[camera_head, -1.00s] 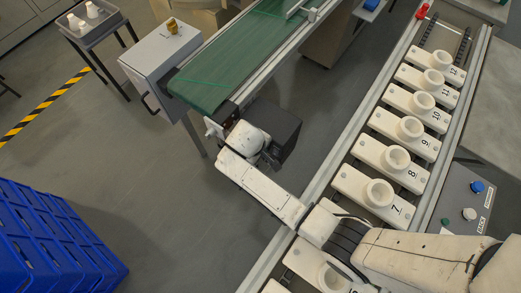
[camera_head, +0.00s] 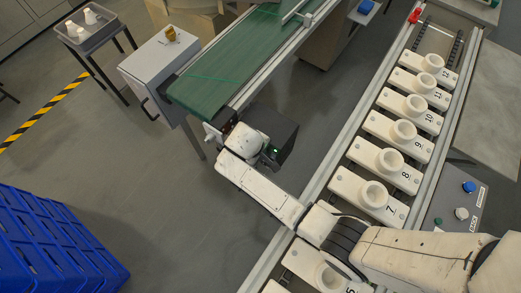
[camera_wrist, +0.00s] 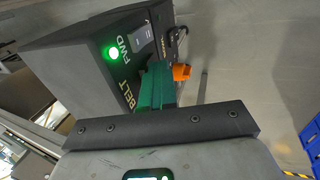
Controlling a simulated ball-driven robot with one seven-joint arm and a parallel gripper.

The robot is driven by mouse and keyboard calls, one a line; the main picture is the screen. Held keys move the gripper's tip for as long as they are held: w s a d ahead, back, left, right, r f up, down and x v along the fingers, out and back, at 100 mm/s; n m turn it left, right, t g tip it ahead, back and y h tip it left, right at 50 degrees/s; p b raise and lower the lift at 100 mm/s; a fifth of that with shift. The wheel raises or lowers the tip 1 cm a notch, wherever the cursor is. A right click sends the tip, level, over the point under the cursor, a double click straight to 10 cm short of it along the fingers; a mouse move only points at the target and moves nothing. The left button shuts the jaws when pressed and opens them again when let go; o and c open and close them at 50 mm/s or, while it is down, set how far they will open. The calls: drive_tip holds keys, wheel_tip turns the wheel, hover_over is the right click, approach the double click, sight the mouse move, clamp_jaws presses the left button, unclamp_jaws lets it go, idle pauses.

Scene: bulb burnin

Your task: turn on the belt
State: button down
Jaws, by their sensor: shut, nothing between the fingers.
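The dark belt control box (camera_wrist: 75,75) fills the upper left of the wrist view, with the words BELT and FWD. Its round green light (camera_wrist: 113,53) is lit beside FWD. A grey switch piece (camera_wrist: 143,38) sits on the same face. My gripper (camera_wrist: 156,82) is shut and empty, its teal fingers close to that face; I cannot tell if they touch it. In the head view the box (camera_head: 274,128) stands by the near end of the green conveyor belt (camera_head: 222,72), and my wrist hides part of it.
A grey cabinet (camera_head: 158,60) stands left of the belt. A rail line of numbered white holders (camera_head: 378,158) runs along the right, beside a panel with buttons (camera_head: 455,205). Blue crates (camera_head: 55,240) are at lower left. Grey floor between crates and belt is clear.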

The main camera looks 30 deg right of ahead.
drive_tip(key=shift+r, duration=0.15)
drive_tip(key=p+v, duration=0.1)
drive_tip(key=v, duration=0.9)
drive_tip(key=shift+r, duration=0.25)
drive_tip(key=shift+a, duration=0.1)
